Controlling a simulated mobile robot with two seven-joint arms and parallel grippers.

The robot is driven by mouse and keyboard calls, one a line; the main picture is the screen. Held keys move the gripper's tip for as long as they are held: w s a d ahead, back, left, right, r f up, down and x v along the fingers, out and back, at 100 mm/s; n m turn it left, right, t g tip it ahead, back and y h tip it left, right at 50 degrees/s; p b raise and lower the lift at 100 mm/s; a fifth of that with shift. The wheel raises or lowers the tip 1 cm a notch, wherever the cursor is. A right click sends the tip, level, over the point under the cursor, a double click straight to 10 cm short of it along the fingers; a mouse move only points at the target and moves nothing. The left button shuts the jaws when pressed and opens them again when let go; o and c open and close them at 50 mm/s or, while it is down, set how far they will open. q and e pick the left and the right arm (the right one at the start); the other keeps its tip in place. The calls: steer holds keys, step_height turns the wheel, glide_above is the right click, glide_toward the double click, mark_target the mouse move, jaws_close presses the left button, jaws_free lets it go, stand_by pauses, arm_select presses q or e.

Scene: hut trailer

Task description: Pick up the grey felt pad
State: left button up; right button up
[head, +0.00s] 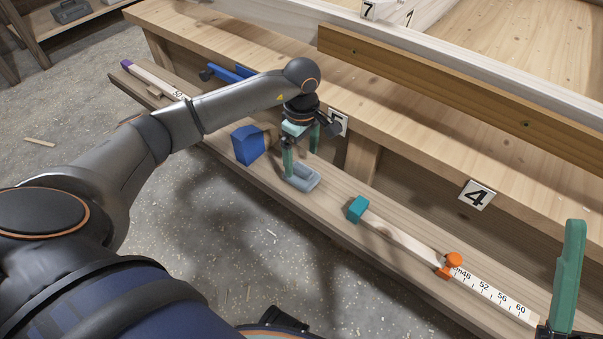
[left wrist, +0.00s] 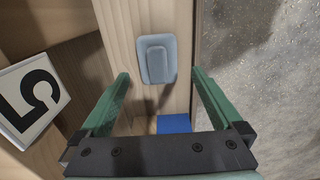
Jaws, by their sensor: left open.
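The grey felt pad (head: 302,178) lies on the narrow wooden shelf below the bench, with a raised block in its middle. My left gripper (head: 300,158) points down just above it, open and empty. In the left wrist view the pad (left wrist: 157,60) shows whole, a little beyond the open fingertips (left wrist: 161,74) and roughly centred between them. I cannot tell the exact gap to it. A green finger of what seems to be my right gripper (head: 569,275) stands at the right edge of the head view; its other finger does not show.
A blue block (head: 248,144) stands on the shelf left of the pad and shows in the left wrist view (left wrist: 174,124). A teal block (head: 358,209) and a ruler (head: 493,292) with an orange clamp (head: 450,265) lie to the right. The bench front with number plates (head: 477,196) rises behind.

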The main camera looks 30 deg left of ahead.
mark_target(302, 168)
arm_select(q)
steer(key=f+b, duration=0.1)
steer(key=f, duration=0.2)
steer(key=f+b, duration=0.1)
steer(key=f, duration=0.2)
steer(key=shift+w+a+f, duration=0.1)
steer(key=shift+w+f, duration=0.1)
steer(key=shift+f, duration=0.05)
steer(key=shift+c, duration=0.2)
steer(key=shift+r, duration=0.1)
steer(key=c, duration=1.2)
steer(key=shift+o, duration=0.2)
